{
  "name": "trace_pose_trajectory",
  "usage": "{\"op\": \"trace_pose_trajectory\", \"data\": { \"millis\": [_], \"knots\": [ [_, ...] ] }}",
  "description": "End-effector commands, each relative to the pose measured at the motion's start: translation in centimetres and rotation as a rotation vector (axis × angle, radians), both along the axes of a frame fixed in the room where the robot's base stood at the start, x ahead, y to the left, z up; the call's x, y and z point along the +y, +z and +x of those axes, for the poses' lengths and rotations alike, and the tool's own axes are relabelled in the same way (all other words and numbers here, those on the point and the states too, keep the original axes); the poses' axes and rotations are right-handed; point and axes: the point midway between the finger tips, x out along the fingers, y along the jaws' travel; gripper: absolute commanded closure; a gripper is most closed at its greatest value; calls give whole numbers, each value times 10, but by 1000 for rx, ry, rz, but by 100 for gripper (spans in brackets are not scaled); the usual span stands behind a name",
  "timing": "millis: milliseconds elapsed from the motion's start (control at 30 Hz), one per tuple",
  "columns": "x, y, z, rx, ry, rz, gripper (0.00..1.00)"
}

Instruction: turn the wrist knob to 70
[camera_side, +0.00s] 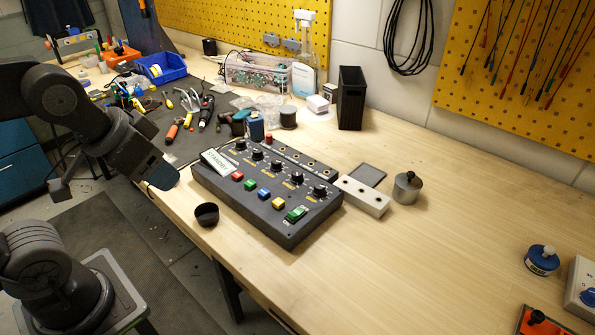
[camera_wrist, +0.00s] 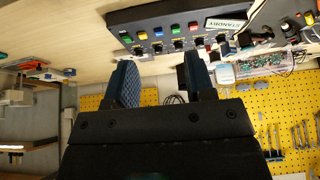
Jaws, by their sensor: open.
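The dark control box (camera_side: 265,215) lies on the wooden bench. It has a row of several black knobs (camera_side: 276,165) with white pointers, coloured buttons and a display reading STANDBY (camera_side: 215,161). The knob labels are too small to read, so I cannot tell which one is the wrist knob or its setting. My gripper (camera_side: 166,178) is in the air left of the box, apart from it. In the wrist view my gripper (camera_wrist: 162,80) has its two fingers spread with nothing between them. The box (camera_wrist: 165,16) appears upside down beyond the fingertips there.
A small black cup (camera_side: 207,214) stands before the box near the bench edge. A grey block with holes (camera_side: 361,196) and a metal cylinder (camera_side: 407,188) stand right of it. Tools (camera_side: 206,112) lie behind left. A black bin (camera_side: 351,98) stands behind. The bench's right middle is clear.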

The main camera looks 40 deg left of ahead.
Motion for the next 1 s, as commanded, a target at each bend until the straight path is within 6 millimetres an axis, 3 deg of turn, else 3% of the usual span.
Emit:
{"op": "trace_pose_trajectory", "data": {
  "millis": [167, 333, 500, 800, 1000],
  "knots": [
    [-2, 15, 22, 43, -128, 62, 46],
    [-6, 37, 76, 137, -437, 188, 46],
    [-13, 44, 137, 227, -792, 296, 46],
    [-28, 15, 239, 334, -1413, 407, 46],
    [-34, -7, 273, 354, -1665, 427, 46]
  ]
}}
